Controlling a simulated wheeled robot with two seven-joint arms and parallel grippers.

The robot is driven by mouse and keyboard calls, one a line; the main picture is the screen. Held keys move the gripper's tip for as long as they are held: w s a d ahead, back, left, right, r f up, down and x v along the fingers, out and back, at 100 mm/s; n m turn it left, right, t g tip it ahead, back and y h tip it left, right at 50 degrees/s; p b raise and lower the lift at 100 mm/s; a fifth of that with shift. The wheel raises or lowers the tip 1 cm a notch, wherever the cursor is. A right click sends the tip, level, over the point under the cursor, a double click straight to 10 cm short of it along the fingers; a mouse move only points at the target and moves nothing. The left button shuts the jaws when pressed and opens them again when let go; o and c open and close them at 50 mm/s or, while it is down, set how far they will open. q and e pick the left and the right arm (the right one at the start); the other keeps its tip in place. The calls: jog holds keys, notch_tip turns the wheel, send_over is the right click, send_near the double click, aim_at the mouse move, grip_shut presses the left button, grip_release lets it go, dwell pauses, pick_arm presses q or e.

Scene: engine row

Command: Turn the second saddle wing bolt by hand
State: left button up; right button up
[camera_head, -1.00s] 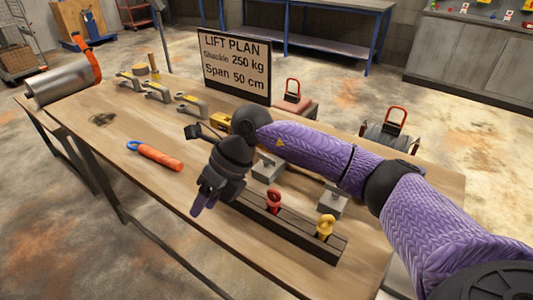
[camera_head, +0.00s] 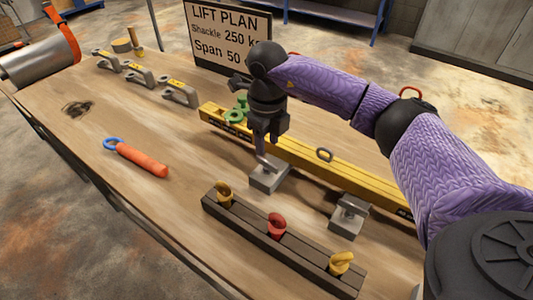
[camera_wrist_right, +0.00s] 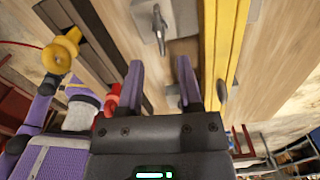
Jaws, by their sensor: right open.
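Two grey saddle blocks with small metal wing bolts stand on the table between the yellow beam (camera_head: 330,170) and the dark rail: a left saddle (camera_head: 267,178) and a right saddle (camera_head: 348,219). My right gripper (camera_head: 264,147) points down over the left saddle, its fingers close to that wing bolt. In the right wrist view the gripper (camera_wrist_right: 161,75) has its two purple fingers apart with nothing between them. A wing bolt (camera_wrist_right: 161,30) on a grey block lies just beyond the fingertips, roughly in line with the gap. My left gripper is out of view.
The dark rail (camera_head: 250,235) in front holds yellow and red eye bolts. A green shackle (camera_head: 237,112) sits at the beam's left end. An orange-handled tool (camera_head: 140,158) lies at left. Several grey shackles stand behind, beside the lift plan sign (camera_head: 228,38).

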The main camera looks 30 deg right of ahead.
aim_at(267, 161)
notch_tip(267, 161, down, 6)
jog(key=shift+b, duration=0.5)
jog(key=shift+c, duration=0.2)
grip_shut()
jog(key=shift+r, duration=0.1)
